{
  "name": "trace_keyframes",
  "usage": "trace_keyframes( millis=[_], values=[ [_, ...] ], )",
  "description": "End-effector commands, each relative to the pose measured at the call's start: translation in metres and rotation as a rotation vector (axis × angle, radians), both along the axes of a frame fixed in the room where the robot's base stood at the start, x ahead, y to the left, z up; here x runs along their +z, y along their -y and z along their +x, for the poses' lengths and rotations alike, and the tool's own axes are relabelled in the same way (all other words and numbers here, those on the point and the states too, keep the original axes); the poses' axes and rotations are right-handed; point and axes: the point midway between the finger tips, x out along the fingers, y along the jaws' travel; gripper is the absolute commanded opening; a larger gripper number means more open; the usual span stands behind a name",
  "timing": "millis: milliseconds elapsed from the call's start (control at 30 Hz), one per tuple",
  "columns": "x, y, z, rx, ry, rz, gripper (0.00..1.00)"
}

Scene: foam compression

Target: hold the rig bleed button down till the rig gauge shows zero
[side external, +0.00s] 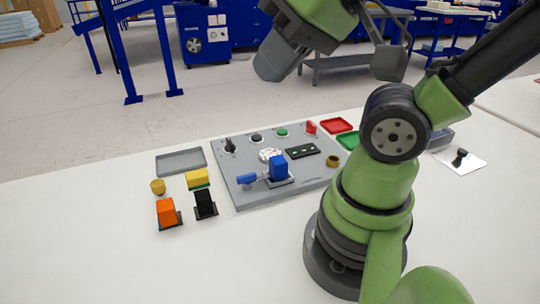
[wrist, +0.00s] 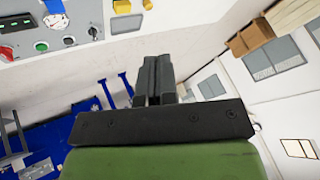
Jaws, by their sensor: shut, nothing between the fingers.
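The grey rig panel (side external: 240,196) lies on the white table. It carries a dark round button (side external: 256,138) and a green round button (side external: 282,131) along its far edge; I cannot tell by label which one is the bleed button. A round white dial (side external: 270,155), seemingly the gauge, is partly behind a blue block; its reading is too small to tell. In the wrist view the green button (wrist: 41,46) and dark button (wrist: 68,40) show at upper left. My gripper (wrist: 156,62) is shut and empty, raised well clear of the panel and touching nothing.
The panel also holds a black knob (side external: 230,146), a red switch (side external: 311,127), a blue block (side external: 278,167) and a blue handle (side external: 247,179). An orange block (side external: 166,212), a black block (side external: 205,204) and a grey tray (side external: 181,161) lie left. The front table is clear.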

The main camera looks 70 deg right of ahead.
Motion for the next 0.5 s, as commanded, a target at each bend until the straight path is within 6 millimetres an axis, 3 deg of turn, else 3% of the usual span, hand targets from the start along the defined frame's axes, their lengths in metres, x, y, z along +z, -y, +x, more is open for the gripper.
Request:
trace_keyframes(
  millis=[367,500],
  values=[
    [0.0,-0.0001,0.0005,-0.002,-0.001,0.003,0.0],
    [0.0001,-0.0008,0.0093,-0.038,-0.028,0.048,0.0]
  ],
)
